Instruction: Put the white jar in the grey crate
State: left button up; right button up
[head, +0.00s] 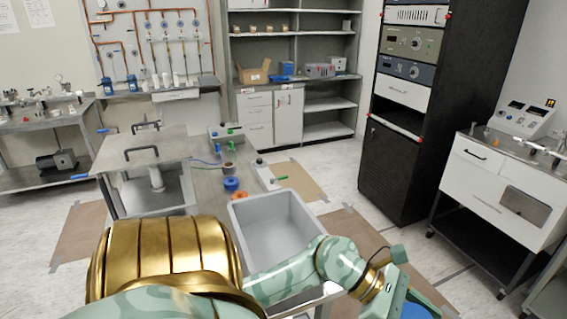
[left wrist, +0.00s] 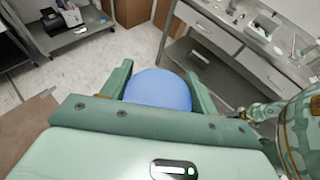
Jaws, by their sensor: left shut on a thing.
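The grey crate (head: 243,240) stands at the near end of the narrow bench in the head view. Its open top faces up and the visible inside is empty; my arm crosses its near right corner. My left gripper (left wrist: 160,82) is shut on a rounded blue thing (left wrist: 160,92) that fills the space between its fingers. In the head view the blue thing (head: 418,312) is cut off at the bottom edge, right of the crate and apart from it. I cannot tell whether it is the jar's lid; no white jar body is clearly visible. My right gripper is out of view.
A blue cup (head: 231,184) and an orange ring (head: 240,196) lie just behind the crate on the bench. A tall black rack (head: 400,170) and a white cabinet (head: 500,190) stand to the right. Open floor lies between crate and rack.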

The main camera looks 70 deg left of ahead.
aim_at(278, 249)
jog(key=i+u, duration=0.3)
jog(key=u, duration=0.15)
jog(key=i+l+u, duration=0.1)
jog(key=i+u, duration=0.2)
jog(key=u, duration=0.2)
jog(key=i+l+u, duration=0.2)
jog(key=u, duration=0.25)
jog(key=i+l+u, duration=0.1)
jog(key=u, duration=0.35)
jog(key=i+l+u, duration=0.25)
jog(key=u, duration=0.15)
jog(key=i+l+u, duration=0.25)
jog(key=i+l, duration=0.05)
